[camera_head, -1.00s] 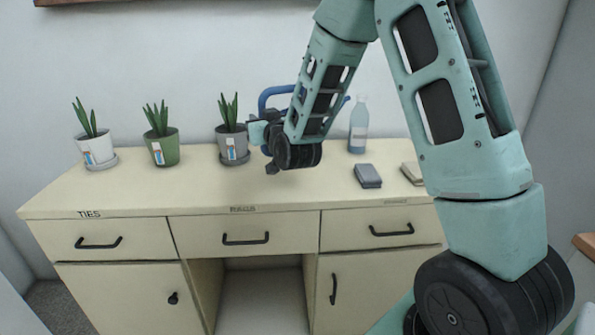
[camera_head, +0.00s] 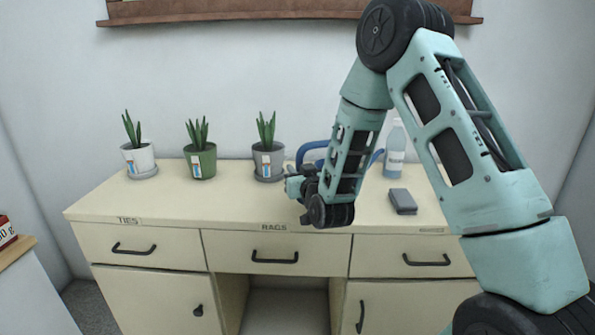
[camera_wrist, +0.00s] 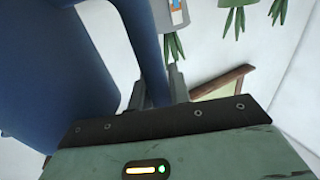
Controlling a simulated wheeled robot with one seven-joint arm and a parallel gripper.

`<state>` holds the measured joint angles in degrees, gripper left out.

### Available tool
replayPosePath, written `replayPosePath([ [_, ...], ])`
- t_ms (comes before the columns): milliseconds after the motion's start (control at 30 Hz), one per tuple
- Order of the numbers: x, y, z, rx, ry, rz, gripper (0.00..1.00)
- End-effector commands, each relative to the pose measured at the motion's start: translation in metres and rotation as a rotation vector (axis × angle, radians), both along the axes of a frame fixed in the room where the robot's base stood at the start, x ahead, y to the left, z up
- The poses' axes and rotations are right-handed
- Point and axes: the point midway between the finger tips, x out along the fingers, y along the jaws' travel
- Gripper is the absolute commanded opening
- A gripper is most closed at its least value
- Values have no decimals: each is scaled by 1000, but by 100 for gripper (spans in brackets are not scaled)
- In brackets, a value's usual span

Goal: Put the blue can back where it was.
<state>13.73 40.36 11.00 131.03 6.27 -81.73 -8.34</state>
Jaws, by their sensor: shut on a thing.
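The blue can (camera_head: 312,149) is a watering can on or just above the cabinet top, right of the grey pot. My arm hides most of it in the head view. Its handle and a bit of its spout show on either side of my forearm. My gripper (camera_head: 296,184) is at its left. In the wrist view, the can's big blue body (camera_wrist: 55,75) fills the left side. My gripper (camera_wrist: 157,88) is shut on its handle, with one finger on each side. I cannot tell whether the can's base touches the cabinet top.
A white pot (camera_head: 139,158), green pot (camera_head: 202,163) and grey pot (camera_head: 268,162) with plants stand in a row at left. A clear blue bottle (camera_head: 395,153) and a grey box (camera_head: 402,201) are right of my forearm. The cabinet top's (camera_head: 180,203) front left is clear.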

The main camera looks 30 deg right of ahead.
Motion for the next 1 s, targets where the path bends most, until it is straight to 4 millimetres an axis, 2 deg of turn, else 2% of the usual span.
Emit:
replayPosePath([
  [133, 0, 0, -3, -3, -4, 0, 0],
  [167, 0, 0, -3, 0, 0, 0, 27],
  [200, 0, 0, -3, 0, 0, 0, 38],
  [233, 0, 0, -3, 0, 0, 0, 41],
  [633, -2, 1, 1, 0, 1, 0, 41],
  [767, -24, 5, -2, 0, 3, 2, 41],
  [1000, -79, 17, 2, 0, 7, 2, 41],
])
